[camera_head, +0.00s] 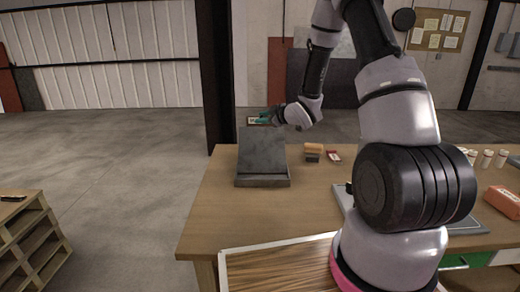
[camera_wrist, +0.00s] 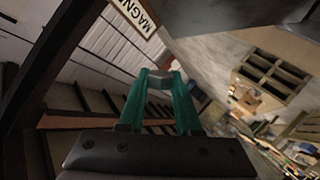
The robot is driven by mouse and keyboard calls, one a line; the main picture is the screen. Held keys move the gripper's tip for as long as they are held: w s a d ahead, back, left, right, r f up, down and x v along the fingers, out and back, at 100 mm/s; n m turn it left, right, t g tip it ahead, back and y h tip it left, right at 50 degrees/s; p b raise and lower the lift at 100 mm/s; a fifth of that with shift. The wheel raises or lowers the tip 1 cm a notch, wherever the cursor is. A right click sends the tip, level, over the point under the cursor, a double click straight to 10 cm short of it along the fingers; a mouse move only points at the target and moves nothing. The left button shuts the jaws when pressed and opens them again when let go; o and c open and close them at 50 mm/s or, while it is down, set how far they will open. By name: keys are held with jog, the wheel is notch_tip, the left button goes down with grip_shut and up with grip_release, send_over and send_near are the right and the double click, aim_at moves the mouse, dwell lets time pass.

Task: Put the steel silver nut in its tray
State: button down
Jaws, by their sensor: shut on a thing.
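My gripper (camera_head: 268,117) is in the air at the top edge of the grey upright panel on the table, its teal fingers pointing left. In the wrist view my gripper (camera_wrist: 160,77) is shut on a small grey metal piece, the nut (camera_wrist: 160,83), held between the fingertips. The nut is too small to make out in the head view. No tray in view can be told for certain as the nut's tray.
The grey panel stands on a grey base (camera_head: 262,182) on the wooden table (camera_head: 215,205). Small boxes (camera_head: 313,151) sit right of it. A framed wood-grain surface (camera_head: 280,272) is at the front. Several small cups (camera_head: 487,159) and an orange box (camera_head: 503,201) are at right.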

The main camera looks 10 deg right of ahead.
jog(key=w+a+r+n+g+y, duration=0.2)
jog(key=a+n+g+y, duration=0.1)
jog(key=n+y, duration=0.1)
jog(key=n+g+y, duration=0.4)
jog(key=n+g, duration=0.4)
jog(key=g, duration=0.2)
send_over(263, 151)
notch_tip(263, 151, down, 6)
jog(key=shift+a+r, duration=0.1)
notch_tip(263, 151, down, 10)
jog(key=shift+r, duration=0.2)
